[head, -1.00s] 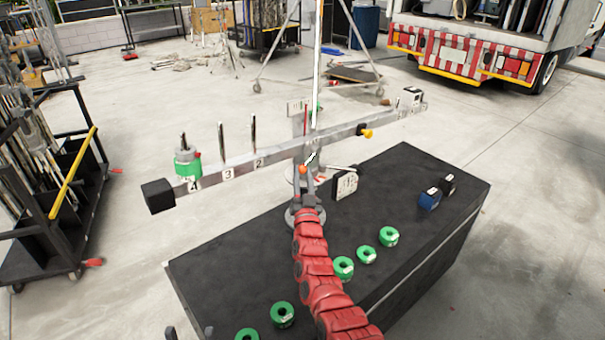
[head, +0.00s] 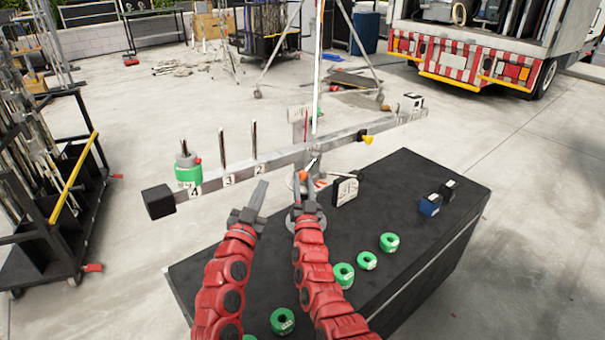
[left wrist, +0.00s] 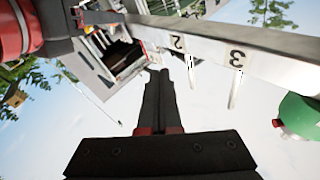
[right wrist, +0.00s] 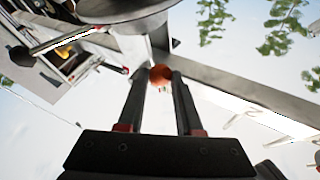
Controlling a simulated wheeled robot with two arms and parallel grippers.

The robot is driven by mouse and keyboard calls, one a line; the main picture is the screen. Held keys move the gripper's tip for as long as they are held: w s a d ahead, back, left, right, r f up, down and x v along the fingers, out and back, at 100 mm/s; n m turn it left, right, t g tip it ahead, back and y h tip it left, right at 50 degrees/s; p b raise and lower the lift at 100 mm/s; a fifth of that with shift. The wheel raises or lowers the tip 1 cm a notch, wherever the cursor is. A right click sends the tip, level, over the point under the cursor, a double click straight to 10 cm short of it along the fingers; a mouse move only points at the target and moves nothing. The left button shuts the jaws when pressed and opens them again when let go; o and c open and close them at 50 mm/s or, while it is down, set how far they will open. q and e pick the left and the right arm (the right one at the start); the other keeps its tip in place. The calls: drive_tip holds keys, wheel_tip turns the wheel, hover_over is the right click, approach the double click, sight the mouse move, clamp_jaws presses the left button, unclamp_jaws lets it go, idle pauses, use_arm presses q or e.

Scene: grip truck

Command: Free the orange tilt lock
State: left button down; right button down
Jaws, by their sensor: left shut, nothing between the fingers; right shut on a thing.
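The orange tilt lock knob (head: 303,176) sits at the pivot of the long grey beam (head: 300,149). My right gripper (head: 299,187) is shut on it; in the right wrist view the orange ball (right wrist: 160,74) lies between the fingertips. My left gripper (head: 262,184) is shut and empty, just left of the right one and in front of the beam below label 2. In the left wrist view its fingertips (left wrist: 158,74) are together, with the beam (left wrist: 220,40) beyond them.
A green ring weight (head: 188,174) sits on the beam's peg at label 4. A black block (head: 158,201) is on its left end, a yellow knob (head: 367,140) to the right. Several green rings, including one (head: 389,242), and a blue block (head: 430,205) rest on the black table (head: 420,265).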

use_arm(q)
drive_tip(key=d+m+g+h, duration=0.3)
drive_tip(key=d+m+g, duration=0.1)
drive_tip(key=d+m, duration=0.1)
approach(309, 167)
wheel_tip(309, 167, up, 3)
drive_tip(key=w+d, duration=0.2)
drive_tip(key=d, duration=0.1)
drive_tip(key=shift+w+a+f+g, duration=0.15)
drive_tip(key=shift+w+f+g, duration=0.15)
drive_tip(key=shift+w+f, duration=0.55)
drive_tip(key=shift+w+f+m, duration=0.3)
drive_tip(key=shift+w+f, duration=0.3)
drive_tip(key=shift+w, duration=0.2)
